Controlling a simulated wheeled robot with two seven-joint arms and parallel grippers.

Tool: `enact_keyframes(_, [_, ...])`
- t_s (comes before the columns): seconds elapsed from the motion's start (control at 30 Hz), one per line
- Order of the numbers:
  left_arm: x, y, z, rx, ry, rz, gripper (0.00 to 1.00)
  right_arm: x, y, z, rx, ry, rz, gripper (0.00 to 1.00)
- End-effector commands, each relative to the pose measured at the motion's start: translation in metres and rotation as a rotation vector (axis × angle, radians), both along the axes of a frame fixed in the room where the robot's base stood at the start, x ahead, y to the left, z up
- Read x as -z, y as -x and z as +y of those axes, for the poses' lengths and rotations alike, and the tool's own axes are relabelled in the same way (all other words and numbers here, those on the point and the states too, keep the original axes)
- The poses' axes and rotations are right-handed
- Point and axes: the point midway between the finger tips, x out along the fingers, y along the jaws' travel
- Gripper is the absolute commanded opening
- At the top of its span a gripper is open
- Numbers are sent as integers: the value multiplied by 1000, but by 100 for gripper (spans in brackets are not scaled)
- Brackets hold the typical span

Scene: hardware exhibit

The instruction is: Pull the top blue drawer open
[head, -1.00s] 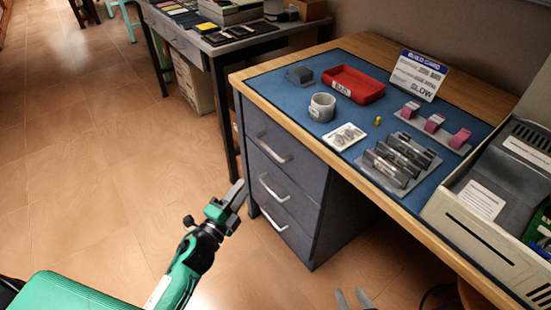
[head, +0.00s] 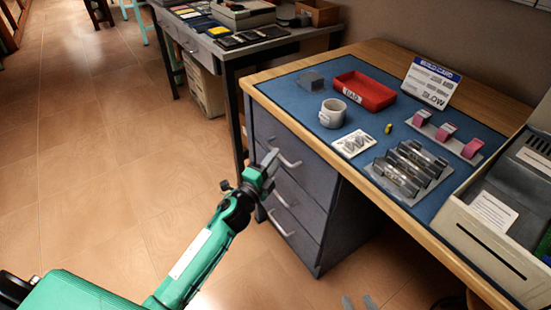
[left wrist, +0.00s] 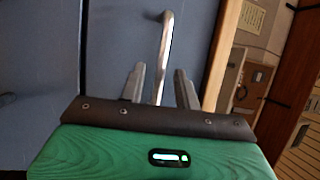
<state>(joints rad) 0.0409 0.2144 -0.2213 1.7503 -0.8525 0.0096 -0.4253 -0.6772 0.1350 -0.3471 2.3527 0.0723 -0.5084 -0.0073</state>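The top blue drawer (head: 300,152) is the uppermost of the drawers under the desk and looks shut. Its silver bar handle (head: 287,161) is just right of my left gripper's tips in the head view. My left gripper (head: 271,163) is open. In the left wrist view, the handle (left wrist: 165,45) runs between its two fingers (left wrist: 160,80), with gaps on both sides; whether it touches either finger I cannot tell. The drawer front (left wrist: 125,40) fills the view behind the fingers.
Lower drawers with handles (head: 280,224) sit below. The wooden desk edge (head: 330,150) is just above the top drawer. Floor to the left is clear.

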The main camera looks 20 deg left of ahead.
Motion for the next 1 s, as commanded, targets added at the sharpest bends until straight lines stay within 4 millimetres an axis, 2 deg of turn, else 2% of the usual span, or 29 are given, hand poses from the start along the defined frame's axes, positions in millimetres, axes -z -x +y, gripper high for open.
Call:
enact_keyframes(0.17, [-2,-10,-3,0,0,0,32,-1,0,1,0,-4,-7,36])
enact_keyframes(0.47, [-2,-11,-3,0,0,0,32,-1,0,2,-1,-7,-8,36])
enact_keyframes(0.63, [-2,-11,-3,0,0,0,0,0,0,2,-2,-6,-6,36])
enact_keyframes(1.0, [-2,-11,4,-1,-2,1,0,0,1,2,-3,-4,0,36])
